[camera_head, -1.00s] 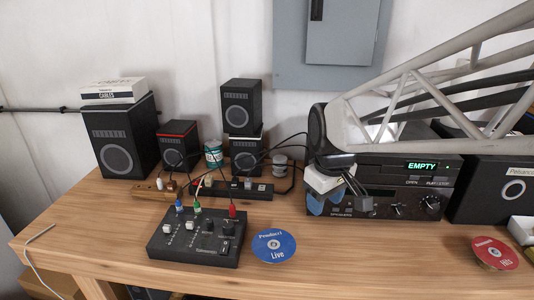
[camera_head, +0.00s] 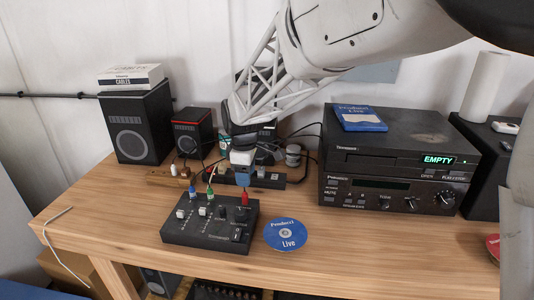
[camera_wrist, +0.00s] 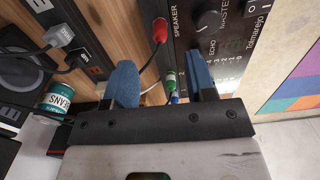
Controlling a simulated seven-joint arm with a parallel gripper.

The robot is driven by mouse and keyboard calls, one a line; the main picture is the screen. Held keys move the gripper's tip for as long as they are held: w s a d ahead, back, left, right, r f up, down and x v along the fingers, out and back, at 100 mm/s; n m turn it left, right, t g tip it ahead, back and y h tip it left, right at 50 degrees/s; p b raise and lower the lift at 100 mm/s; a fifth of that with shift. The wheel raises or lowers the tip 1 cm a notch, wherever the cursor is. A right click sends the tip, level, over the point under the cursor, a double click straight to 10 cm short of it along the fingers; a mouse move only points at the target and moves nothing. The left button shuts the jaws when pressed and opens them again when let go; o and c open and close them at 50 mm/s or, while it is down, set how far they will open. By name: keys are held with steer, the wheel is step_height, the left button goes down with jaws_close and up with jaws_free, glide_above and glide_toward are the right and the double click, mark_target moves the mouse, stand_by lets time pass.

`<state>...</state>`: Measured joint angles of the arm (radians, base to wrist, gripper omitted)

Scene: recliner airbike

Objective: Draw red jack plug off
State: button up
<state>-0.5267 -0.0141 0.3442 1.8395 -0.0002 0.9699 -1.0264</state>
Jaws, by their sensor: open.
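The black mixer (camera_head: 210,224) lies on the wooden table. The red jack plug (camera_head: 245,199) stands in its back edge at the right. In the wrist view the red plug (camera_wrist: 159,30) sits by the "SPEAKER" label. A green plug (camera_head: 210,194) and a blue plug (camera_head: 193,192) stand to its left. My gripper (camera_head: 242,178), with blue fingers, is above and just behind the red plug in the head view. In the wrist view my gripper (camera_wrist: 163,75) is open and empty, with the red plug above the gap between the fingers. Contact cannot be told.
A blue disc (camera_head: 286,235) lies right of the mixer. A black power strip (camera_head: 268,181) and cables lie behind it. Speakers (camera_head: 138,127) stand at the back left. The stereo stack (camera_head: 390,160) stands at the right. The table front is clear.

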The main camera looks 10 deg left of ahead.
mark_target(245, 194)
steer(key=shift+w+a+f, duration=0.15)
steer(key=shift+a, duration=0.2)
steer(key=shift+f, duration=0.15)
steer(key=shift+f, duration=3.7)
jaws_close()
steer(key=shift+r, duration=0.85)
steer(key=shift+r, duration=0.9)
